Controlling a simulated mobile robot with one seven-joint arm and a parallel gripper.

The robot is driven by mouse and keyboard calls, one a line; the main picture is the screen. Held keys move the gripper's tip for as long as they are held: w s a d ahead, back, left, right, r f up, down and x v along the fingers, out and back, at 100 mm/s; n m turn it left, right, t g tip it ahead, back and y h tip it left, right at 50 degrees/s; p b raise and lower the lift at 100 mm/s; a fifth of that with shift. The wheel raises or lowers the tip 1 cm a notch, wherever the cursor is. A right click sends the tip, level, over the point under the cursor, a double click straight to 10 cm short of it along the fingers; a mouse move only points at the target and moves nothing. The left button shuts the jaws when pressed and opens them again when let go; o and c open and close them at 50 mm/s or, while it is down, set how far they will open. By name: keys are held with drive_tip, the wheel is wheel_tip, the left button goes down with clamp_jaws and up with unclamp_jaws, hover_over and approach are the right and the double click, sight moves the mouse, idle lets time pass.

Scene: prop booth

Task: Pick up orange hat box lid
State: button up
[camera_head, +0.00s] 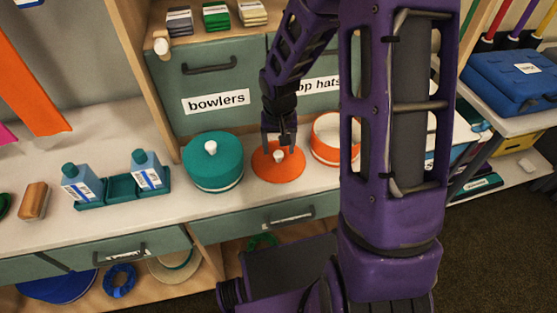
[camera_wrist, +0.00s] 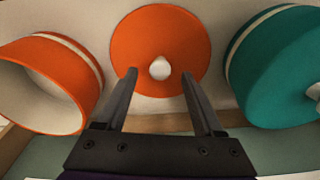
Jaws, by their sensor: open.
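The orange hat box lid (camera_head: 284,171) lies flat on the counter, a round disc with a white knob (camera_head: 279,156) at its centre. In the wrist view the lid (camera_wrist: 160,28) is ahead of my gripper, and its knob (camera_wrist: 160,69) shows between and just beyond the two fingertips. My gripper (camera_head: 279,146) is open and empty, above the lid; it also shows in the wrist view (camera_wrist: 160,82). The open orange hat box (camera_head: 323,146) sits right of the lid, partly hidden by my arm. In the wrist view the box (camera_wrist: 75,72) is at left.
A teal hat box (camera_head: 214,175) with its lid on stands close left of the orange lid. A teal tray (camera_head: 121,187) with two bottles and a brush (camera_head: 33,201) are farther left. Drawers labelled bowlers (camera_head: 216,102) and top hats rise behind. The counter's front edge is near.

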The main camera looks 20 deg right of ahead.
wheel_tip(320, 180, down, 2)
drive_tip(key=shift+w, duration=0.15)
clamp_jaws()
idle(0.3)
